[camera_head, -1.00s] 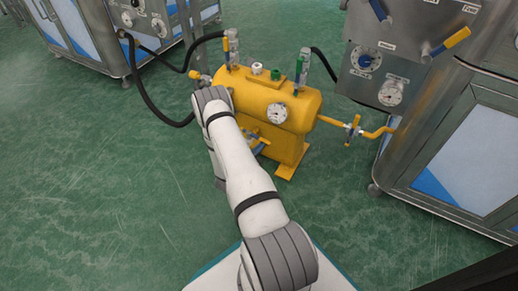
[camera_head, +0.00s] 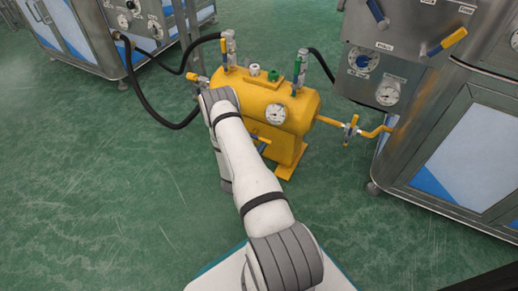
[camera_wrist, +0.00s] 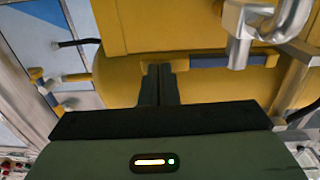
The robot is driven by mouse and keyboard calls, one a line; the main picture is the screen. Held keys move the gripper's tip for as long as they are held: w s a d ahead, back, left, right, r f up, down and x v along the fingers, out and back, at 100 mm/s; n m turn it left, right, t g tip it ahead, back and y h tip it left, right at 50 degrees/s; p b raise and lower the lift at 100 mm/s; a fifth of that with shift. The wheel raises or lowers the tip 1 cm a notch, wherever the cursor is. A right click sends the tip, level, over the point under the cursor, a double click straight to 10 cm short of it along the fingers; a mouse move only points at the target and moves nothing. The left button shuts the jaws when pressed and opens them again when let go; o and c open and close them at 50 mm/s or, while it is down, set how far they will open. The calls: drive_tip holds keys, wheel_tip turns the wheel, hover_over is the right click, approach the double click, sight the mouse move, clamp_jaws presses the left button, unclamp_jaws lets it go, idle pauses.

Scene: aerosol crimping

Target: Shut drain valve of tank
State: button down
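The yellow tank (camera_head: 295,112) stands on the green floor beyond my arm, with a round gauge on its front. In the wrist view its yellow body (camera_wrist: 125,80) fills the upper middle. A blue lever with yellow ends (camera_wrist: 228,62) lies across the tank's underside, right of my fingertips. In the head view a blue lever (camera_head: 260,141) shows low on the tank front, partly behind my arm. My gripper (camera_wrist: 159,70) has its two dark fingers together, with nothing seen between them. The fingertips are close to the lever's left end; I cannot tell if they touch.
A silver metal fitting (camera_wrist: 240,30) is close above the lever. A yellow side pipe with a valve (camera_head: 350,127) runs right to a metal cabinet (camera_head: 455,150). Black hoses (camera_head: 150,100) lead left from the tank. Open floor (camera_head: 100,210) lies left.

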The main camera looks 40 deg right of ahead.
drive_tip(key=p+v, duration=0.4)
drive_tip(key=v, duration=0.9)
drive_tip(key=shift+s+a+t, duration=0.15)
drive_tip(key=shift+s+t, duration=0.15)
drive_tip(key=shift+s, duration=0.15)
